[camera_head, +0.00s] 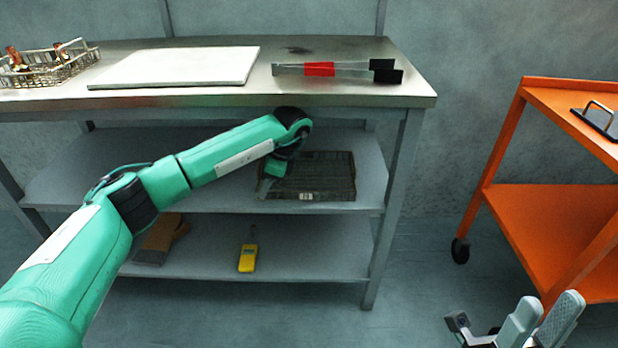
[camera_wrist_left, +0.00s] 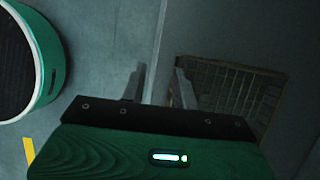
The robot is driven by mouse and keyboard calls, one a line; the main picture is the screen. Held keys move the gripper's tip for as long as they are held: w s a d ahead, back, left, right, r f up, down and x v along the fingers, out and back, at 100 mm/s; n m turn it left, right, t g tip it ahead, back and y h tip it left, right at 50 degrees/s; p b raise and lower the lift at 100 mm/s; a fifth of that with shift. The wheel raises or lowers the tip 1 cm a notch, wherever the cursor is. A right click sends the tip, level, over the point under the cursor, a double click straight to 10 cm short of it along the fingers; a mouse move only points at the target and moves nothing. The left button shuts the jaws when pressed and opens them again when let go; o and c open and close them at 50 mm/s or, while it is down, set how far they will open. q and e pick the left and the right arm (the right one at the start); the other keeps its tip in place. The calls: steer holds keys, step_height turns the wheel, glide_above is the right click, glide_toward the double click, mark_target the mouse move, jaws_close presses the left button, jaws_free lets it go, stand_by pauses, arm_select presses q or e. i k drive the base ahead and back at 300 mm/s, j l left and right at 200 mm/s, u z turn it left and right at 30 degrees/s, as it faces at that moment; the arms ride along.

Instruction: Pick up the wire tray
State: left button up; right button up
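The wire tray (camera_head: 325,190) is a dark, rectangular mesh tray on the right part of the bench's middle shelf. It also shows in the left wrist view (camera_wrist_left: 235,85), at the right. My left gripper (camera_head: 264,187) is at the tray's left side, partly hidden behind its own wrist in the head view. In the left wrist view my left gripper's (camera_wrist_left: 160,75) two fingers stand apart with nothing seen held between them. The right finger is close to the tray's near left corner; I cannot tell whether it touches. My right gripper (camera_head: 540,318) is at the bottom right, away from the bench, partly cut off.
The middle shelf (camera_head: 220,195) lies under the steel benchtop (camera_head: 350,98). A yellow device (camera_head: 248,258) lies below. An orange cart (camera_head: 550,205) stands right.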

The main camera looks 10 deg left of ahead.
mark_target(306, 169)
steer(key=i+l, duration=0.85)
